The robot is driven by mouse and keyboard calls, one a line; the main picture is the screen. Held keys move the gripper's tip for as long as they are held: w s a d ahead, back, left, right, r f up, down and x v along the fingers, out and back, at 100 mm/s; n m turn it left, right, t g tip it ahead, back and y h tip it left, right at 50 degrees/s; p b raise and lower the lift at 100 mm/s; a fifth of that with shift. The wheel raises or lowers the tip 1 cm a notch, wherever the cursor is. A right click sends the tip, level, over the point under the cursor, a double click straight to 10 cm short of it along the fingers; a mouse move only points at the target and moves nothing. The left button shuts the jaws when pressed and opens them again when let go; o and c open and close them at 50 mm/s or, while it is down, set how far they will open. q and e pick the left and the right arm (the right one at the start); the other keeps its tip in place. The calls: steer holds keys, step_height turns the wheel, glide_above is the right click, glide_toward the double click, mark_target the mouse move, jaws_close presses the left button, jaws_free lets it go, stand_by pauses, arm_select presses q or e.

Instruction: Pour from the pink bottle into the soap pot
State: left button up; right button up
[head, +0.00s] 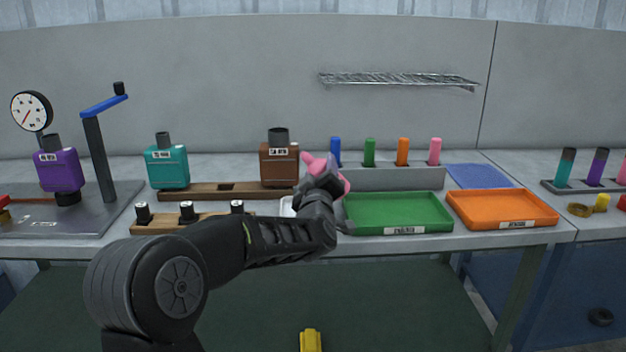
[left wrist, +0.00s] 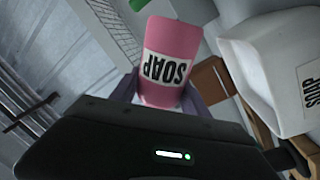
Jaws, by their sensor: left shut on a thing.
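The pink bottle (head: 313,161) is in my left gripper (head: 325,181), tilted in the head view, with its narrow end toward the upper left. In the left wrist view the pink bottle (left wrist: 172,45) shows a SOAP label and sits between the two fingers. The white soap pot (left wrist: 278,60), also labelled SOAP, is right of the bottle in that view, apart from it. In the head view only a sliver of the pot (head: 287,208) shows; my left arm hides the rest. No liquid is visible. My right gripper is out of view.
A green tray (head: 400,213) and an orange tray (head: 503,208) lie right of my gripper.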

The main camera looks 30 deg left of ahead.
arm_select(q)
steer(key=shift+w+d+f+n+y+b, duration=0.25)
steer(key=shift+f+n+b, duration=0.3)
steer(key=shift+n+b, duration=0.8)
steer(key=shift+w+d+f+n+y+b, duration=0.15)
steer(key=shift+f+n+b, duration=0.55)
steer(key=shift+b, duration=1)
steer(key=shift+d+n+b, duration=0.2)
steer(key=shift+n+b, duration=0.5)
steer(key=shift+n, duration=0.25)
